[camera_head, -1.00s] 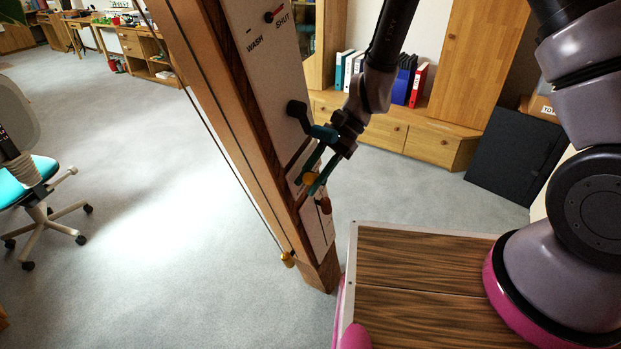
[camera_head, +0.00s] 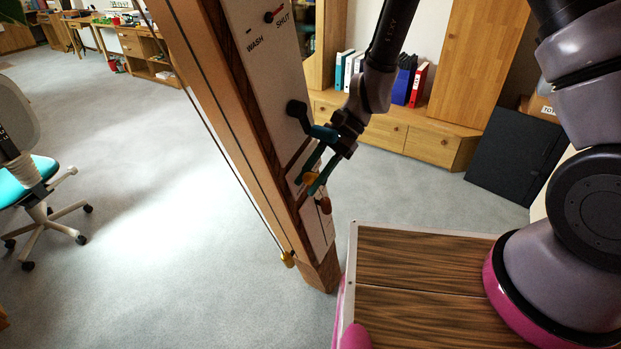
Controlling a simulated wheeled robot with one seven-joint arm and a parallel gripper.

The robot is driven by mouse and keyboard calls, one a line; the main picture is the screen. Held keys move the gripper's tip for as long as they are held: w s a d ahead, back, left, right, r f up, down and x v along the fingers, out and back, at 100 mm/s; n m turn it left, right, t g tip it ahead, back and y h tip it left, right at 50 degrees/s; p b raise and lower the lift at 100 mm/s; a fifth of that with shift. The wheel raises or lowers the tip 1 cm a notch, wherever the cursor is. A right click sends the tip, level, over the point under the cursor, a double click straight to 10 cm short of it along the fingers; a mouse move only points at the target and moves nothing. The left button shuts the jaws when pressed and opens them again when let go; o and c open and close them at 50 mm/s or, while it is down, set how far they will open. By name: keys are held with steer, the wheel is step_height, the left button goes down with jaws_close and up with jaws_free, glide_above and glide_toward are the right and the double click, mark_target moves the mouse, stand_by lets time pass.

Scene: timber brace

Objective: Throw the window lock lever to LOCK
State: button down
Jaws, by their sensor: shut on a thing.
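A tall timber post (camera_head: 215,130) leans across the middle of the view, with a pale panel on its right face. My gripper (camera_head: 311,184) is at the lower part of this panel, its teal fingers shut on a small yellow-orange knob (camera_head: 311,178). The knob appears to be the end of the window lock lever; the fingers hide most of it and the lever's shaft. No LOCK lettering can be read.
A brown-orange knob (camera_head: 325,205) sits just below my fingers. A red-tipped pointer (camera_head: 270,16) is higher up, by the words WASH and SHUT. A thin cord with a brass weight (camera_head: 288,259) hangs along the post. A wood-topped surface (camera_head: 420,300) lies at lower right.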

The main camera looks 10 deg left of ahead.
steer(key=shift+w+r, duration=0.1)
steer(key=shift+w, duration=0.05)
steer(key=g+y, duration=0.1)
steer(key=w+r+g+y, duration=0.1)
steer(key=g, duration=0.1)
steer(key=shift+w+d+r+m, duration=0.1)
steer(key=shift+w+d+m, duration=0.15)
steer(key=shift+d+m, duration=0.1)
steer(key=g, duration=0.1)
steer(key=w+g+y, duration=0.1)
steer(key=g, duration=0.1)
steer(key=shift+w+d+r+m+y, duration=0.35)
steer(key=shift+r+y, duration=0.05)
steer(key=shift+w+d+r+m+g+y, duration=0.15)
steer(key=shift+w+d+m+g+y, duration=0.15)
steer(key=shift+w+g+y, duration=0.6)
steer(key=shift+w+d+m+g+y, duration=0.25)
steer(key=shift+w+m+g+y, duration=0.15)
steer(key=shift+g+y, duration=0.35)
steer(key=shift+w+d+m+g+y, duration=0.2)
steer(key=shift+w+m+g+y, duration=0.15)
steer(key=shift+g+y, duration=0.35)
steer(key=c, duration=0.9)
jaws_free()
steer(key=shift+o, duration=0.2)
